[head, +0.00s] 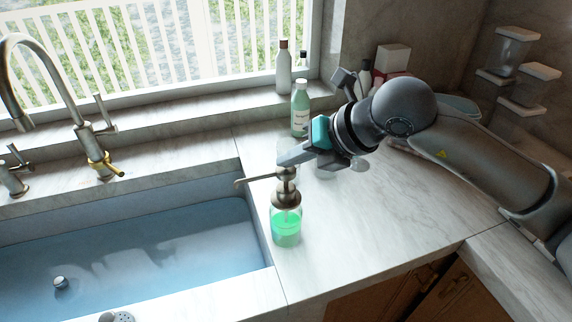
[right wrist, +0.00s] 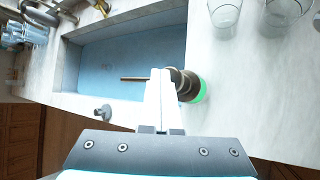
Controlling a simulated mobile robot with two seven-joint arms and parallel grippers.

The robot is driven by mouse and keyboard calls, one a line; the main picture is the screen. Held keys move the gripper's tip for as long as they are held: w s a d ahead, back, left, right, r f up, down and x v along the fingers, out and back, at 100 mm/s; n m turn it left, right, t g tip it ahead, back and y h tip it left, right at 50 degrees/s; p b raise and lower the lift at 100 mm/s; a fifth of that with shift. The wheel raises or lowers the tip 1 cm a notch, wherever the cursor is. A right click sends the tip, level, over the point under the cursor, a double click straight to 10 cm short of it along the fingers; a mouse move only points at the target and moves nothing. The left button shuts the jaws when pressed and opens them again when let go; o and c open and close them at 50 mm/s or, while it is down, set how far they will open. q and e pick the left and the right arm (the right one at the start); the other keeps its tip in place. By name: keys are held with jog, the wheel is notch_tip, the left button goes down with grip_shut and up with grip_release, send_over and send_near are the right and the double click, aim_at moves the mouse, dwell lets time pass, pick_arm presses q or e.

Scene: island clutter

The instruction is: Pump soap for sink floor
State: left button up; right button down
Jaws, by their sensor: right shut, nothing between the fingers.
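The soap pump bottle (head: 286,228) holds green soap and stands upright on the counter just right of the sink. Its metal pump head and spout (head: 255,180) point left over the sink edge. The sink floor (head: 130,265) is pale blue and looks bare apart from the drain (head: 60,283). My right gripper (head: 284,161) is shut and empty, with its fingertips at the top of the pump head; I cannot tell whether they touch. In the right wrist view the closed fingers (right wrist: 160,85) overlap the pump, and the green bottle (right wrist: 198,90) shows behind. My left gripper is not in view.
Clear glasses (right wrist: 285,10) stand on the counter. The counter's front right is clear.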

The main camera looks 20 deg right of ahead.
jog(key=shift+f+b, duration=0.35)
jog(key=shift+f, duration=0.15)
jog(key=shift+r, duration=0.1)
dwell(0.4)
jog(key=shift+r+p, duration=0.95)
jog(key=shift+r, duration=0.45)
jog(key=shift+r, duration=0.1)
notch_tip(320, 180, up, 5)
jog(key=p, duration=0.3)
